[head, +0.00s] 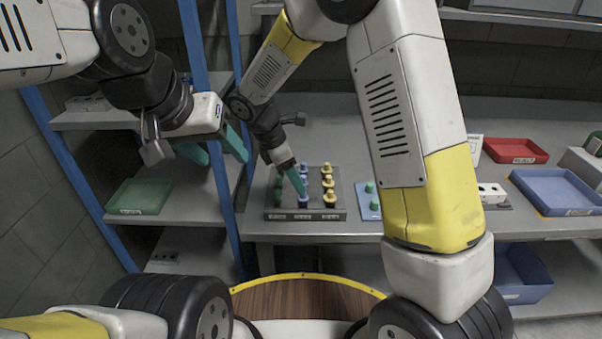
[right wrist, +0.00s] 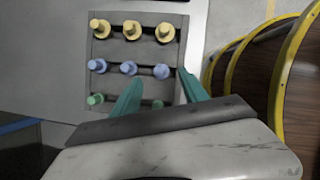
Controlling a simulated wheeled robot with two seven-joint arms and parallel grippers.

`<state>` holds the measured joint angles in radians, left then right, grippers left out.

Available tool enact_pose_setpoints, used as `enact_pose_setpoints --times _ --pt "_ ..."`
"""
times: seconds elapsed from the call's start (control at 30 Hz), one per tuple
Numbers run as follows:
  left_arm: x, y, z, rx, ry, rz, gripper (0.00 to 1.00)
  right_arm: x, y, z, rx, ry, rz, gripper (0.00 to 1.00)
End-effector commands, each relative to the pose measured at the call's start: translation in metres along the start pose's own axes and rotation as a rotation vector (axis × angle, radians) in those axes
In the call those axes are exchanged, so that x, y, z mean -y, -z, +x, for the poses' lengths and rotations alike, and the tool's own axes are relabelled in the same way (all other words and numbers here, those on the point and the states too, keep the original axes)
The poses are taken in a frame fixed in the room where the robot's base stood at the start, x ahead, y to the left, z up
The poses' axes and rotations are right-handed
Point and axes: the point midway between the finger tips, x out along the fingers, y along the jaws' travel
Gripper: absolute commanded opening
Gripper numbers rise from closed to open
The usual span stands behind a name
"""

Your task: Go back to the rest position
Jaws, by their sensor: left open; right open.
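A dark grey rack (head: 322,214) stands on the grey bench, holding rows of green, blue and yellow hood-shaped pieces; it also shows in the right wrist view (right wrist: 112,52). My right gripper (head: 297,182) is over the rack's green and blue rows, its teal fingers apart and nothing seen between them in its grip. In the right wrist view the fingers (right wrist: 162,88) spread above the green row, near the blue row; part of the green row is hidden by the gripper. My left gripper (head: 217,150) is open and empty, raised before the shelf at left.
Blue posts (head: 228,180) stand between the left shelf and the bench. A green tray (head: 140,196) lies on that shelf. A blue board (head: 368,201) with green pieces is right of the rack, partly behind my right arm. A red tray (head: 515,151) and blue tray (head: 556,191) are further right.

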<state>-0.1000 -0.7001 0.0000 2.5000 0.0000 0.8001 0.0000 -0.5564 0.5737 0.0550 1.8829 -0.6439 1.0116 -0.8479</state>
Motion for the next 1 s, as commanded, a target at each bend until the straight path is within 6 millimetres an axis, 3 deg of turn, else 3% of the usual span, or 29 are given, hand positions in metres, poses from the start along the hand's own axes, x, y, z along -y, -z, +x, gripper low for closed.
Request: enact_pose_setpoints --times 0.2,0.37,0.5,0.7,1.0 --pt "0.0 0.0 0.0 0.0 0.0 0.0 0.57 0.003 -0.007 -0.023 -0.011 -0.003 0.034 0.52" --pt "0.0 0.0 0.0 0.0 0.0 0.0 0.57 0.023 -0.044 -0.049 -0.088 -0.018 0.246 0.52" --pt "0.0 0.0 0.0 0.0 0.0 0.0 0.57 0.059 -0.087 -0.076 -0.2 -0.029 0.549 0.52" --pt "0.0 0.0 0.0 0.0 0.0 0.0 0.57 0.117 -0.133 -0.107 -0.374 -0.04 0.99 0.52" --pt "0.0 0.0 0.0 0.0 0.0 0.0 0.57 0.199 -0.164 -0.136 -0.659 -0.043 1.593 0.52"
